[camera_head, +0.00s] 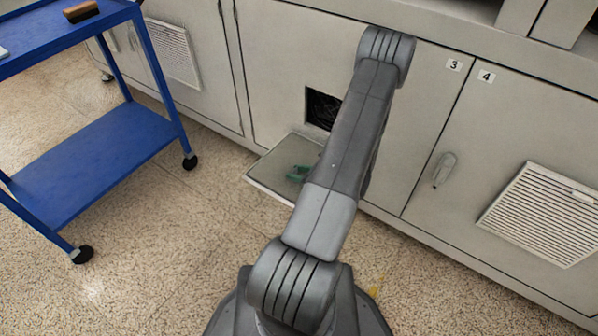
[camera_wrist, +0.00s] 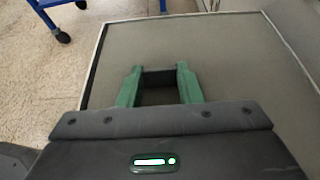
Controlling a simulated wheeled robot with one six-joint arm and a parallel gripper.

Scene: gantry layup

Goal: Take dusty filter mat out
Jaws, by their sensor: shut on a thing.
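A framed flap (camera_head: 262,176) lies folded out, nearly level, below a square dark opening (camera_head: 322,108) in the cabinet front. In the wrist view its pale rim (camera_wrist: 190,16) surrounds a flat grey-brown surface, which looks like the dusty filter mat (camera_wrist: 230,65). My gripper (camera_wrist: 157,76) is over the middle of this surface, its green fingers shut on a small dark piece that looks like a grip tab of the mat. In the head view my green gripper (camera_head: 300,173) shows over the flap, partly hidden by my arm. Whether the mat is raised off the flap, I cannot tell.
A blue wheeled cart (camera_head: 95,155) stands at the left with a brown-topped block (camera_head: 81,11) on its upper shelf. A closed louvred grille (camera_head: 540,215) is on door 4 at the right, another (camera_head: 172,53) at the far left. Speckled floor is clear between cart and cabinets.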

